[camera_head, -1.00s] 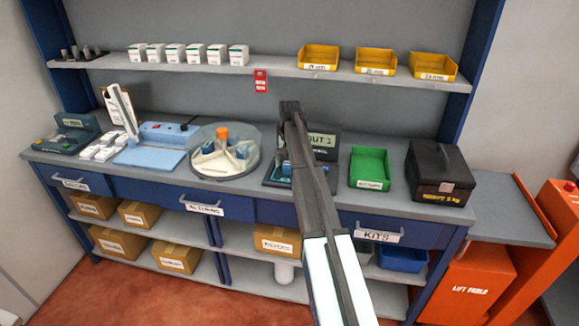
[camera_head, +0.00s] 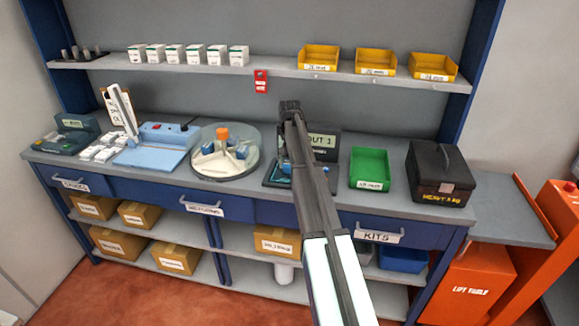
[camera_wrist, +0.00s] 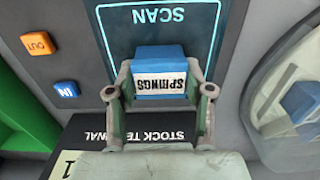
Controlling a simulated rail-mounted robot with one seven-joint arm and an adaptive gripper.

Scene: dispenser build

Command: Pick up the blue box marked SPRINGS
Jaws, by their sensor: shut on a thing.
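The blue box marked SPRINGS (camera_wrist: 160,62) is in the wrist view, between the two fingers of my gripper (camera_wrist: 158,92). My gripper is shut on it, one finger on each side. Its white label reads upside down in the picture. The box is over the lower edge of the SCAN pad (camera_wrist: 198,50) of the stock terminal (camera_wrist: 88,134); I cannot tell whether it touches the pad.
A clear round carousel (camera_head: 246,168) with blue boxes stands left of the terminal (camera_head: 322,143). A green bin (camera_head: 369,168) and a black case (camera_head: 438,172) stand to the right. An upper shelf (camera_head: 275,68) with yellow bins (camera_head: 376,61) runs above the bench.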

